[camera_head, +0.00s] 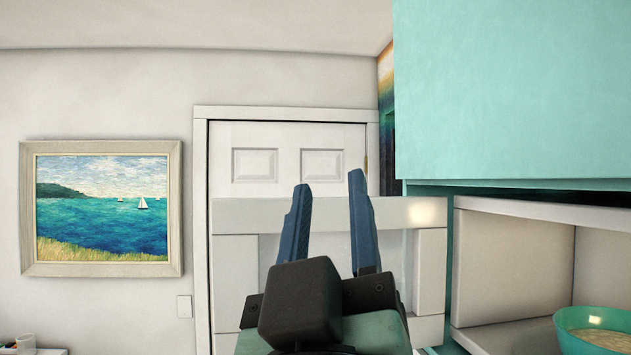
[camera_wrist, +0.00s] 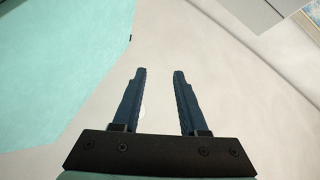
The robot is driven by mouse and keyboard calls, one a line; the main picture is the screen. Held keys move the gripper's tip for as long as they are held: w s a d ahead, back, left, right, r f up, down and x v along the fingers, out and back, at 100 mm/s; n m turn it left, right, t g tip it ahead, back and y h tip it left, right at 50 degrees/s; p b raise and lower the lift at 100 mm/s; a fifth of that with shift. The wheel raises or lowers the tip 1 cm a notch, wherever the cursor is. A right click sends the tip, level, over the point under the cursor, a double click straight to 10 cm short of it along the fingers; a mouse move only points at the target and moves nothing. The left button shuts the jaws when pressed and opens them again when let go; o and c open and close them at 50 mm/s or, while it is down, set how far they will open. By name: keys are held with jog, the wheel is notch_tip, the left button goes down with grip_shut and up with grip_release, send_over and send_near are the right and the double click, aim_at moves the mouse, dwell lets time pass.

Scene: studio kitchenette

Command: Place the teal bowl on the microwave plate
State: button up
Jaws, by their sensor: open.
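The teal bowl (camera_head: 597,326) sits at the lower right in the head view, inside a white open shelf compartment. It holds something pale, and its lower part is cut off by the frame edge. My gripper (camera_head: 328,190) is raised in the middle of the head view, fingers pointing up, open and empty. It is well to the left of the bowl and apart from it. The wrist view shows the two blue fingers (camera_wrist: 159,72) spread with nothing between them. No microwave or microwave plate can be made out in either view.
A teal cabinet (camera_head: 512,90) hangs at the upper right above the white shelf compartment (camera_head: 520,262). A white door (camera_head: 290,165) stands behind my gripper. A framed sea painting (camera_head: 102,208) hangs on the left wall, above a light switch (camera_head: 184,306).

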jog(key=s+m, duration=0.1)
jog(key=s+r+m+t+y, duration=0.1)
jog(key=s, duration=0.1)
jog(key=s+a+m+t, duration=0.1)
jog(key=s, duration=0.1)
jog(key=shift+s+r+y, duration=0.25)
jog(key=shift+r+y, duration=0.1)
jog(key=shift+y, duration=0.05)
